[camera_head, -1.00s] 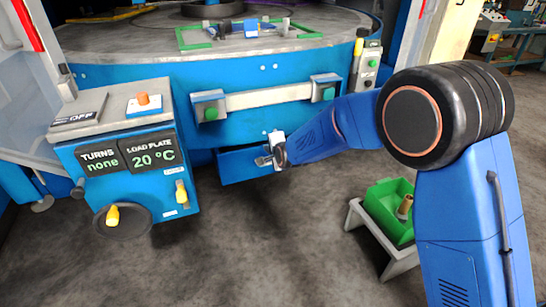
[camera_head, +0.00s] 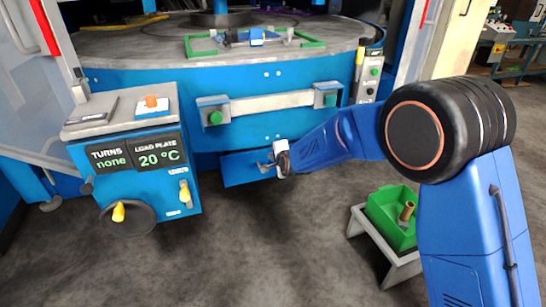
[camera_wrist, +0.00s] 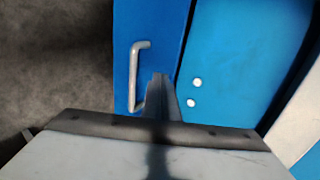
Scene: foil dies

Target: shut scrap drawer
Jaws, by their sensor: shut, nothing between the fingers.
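The scrap drawer (camera_head: 238,170) is a blue drawer front low on the blue machine body, under the white bar. It seems to stand slightly proud of the body; the exact gap cannot be told. Its grey bar handle (camera_wrist: 139,75) shows in the wrist view, on the darker blue front (camera_wrist: 162,25). My gripper (camera_head: 266,166) is shut and empty, at the right part of the drawer front. In the wrist view its fingertips (camera_wrist: 159,78) lie over the front, just beside the handle and not around it. Whether they touch the front cannot be told.
A control box (camera_head: 135,160) with a handwheel (camera_head: 128,215) stands left of the drawer. A green bin (camera_head: 391,215) with a brown piece sits on a low stand at right. The white bar (camera_head: 270,104) is above the drawer. The floor in front is clear.

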